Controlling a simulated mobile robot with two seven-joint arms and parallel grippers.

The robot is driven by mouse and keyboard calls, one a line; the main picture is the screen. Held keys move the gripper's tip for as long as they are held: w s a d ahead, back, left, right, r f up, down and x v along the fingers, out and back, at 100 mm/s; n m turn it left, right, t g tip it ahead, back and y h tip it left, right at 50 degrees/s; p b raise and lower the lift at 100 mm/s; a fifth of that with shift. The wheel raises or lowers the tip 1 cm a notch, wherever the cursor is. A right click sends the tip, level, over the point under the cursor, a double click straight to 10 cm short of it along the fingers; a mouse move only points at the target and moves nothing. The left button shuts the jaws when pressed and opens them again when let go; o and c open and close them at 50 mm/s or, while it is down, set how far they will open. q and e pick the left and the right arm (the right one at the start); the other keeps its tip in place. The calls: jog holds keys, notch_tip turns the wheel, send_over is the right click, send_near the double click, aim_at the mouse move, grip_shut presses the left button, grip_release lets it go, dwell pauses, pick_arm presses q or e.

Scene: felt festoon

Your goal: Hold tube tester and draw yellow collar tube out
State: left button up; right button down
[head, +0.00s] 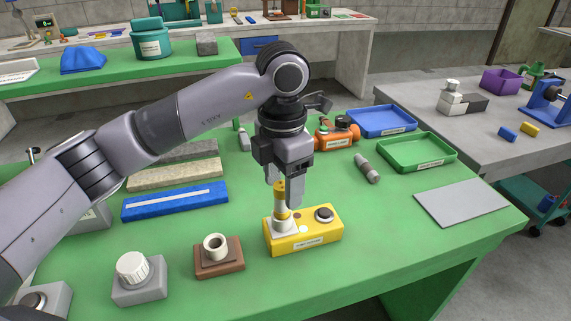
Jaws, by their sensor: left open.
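The yellow tube tester (322,235) lies on the green table, with a label on its front and a dark round knob on its right part. A tube with a yellow collar (280,213) stands upright in the white socket at the tester's left part. My left gripper (283,196) points down over the tube, its fingers open on either side of the tube's yellow upper part. Whether a finger touches the tube cannot be told. The tube's lower end is hidden in the socket. My right gripper is not in view.
A brown block with a white ring (216,250) and a grey block with a white knob (135,275) stand left of the tester. A grey cylinder (367,169), green tray (417,153), blue tray (381,121) and grey plate (461,202) lie to the right. The table's front right is clear.

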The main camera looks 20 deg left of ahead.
aim_at(283, 200)
pick_arm(q)
jog(key=shift+f, duration=2.2)
jog(key=shift+c, duration=0.2)
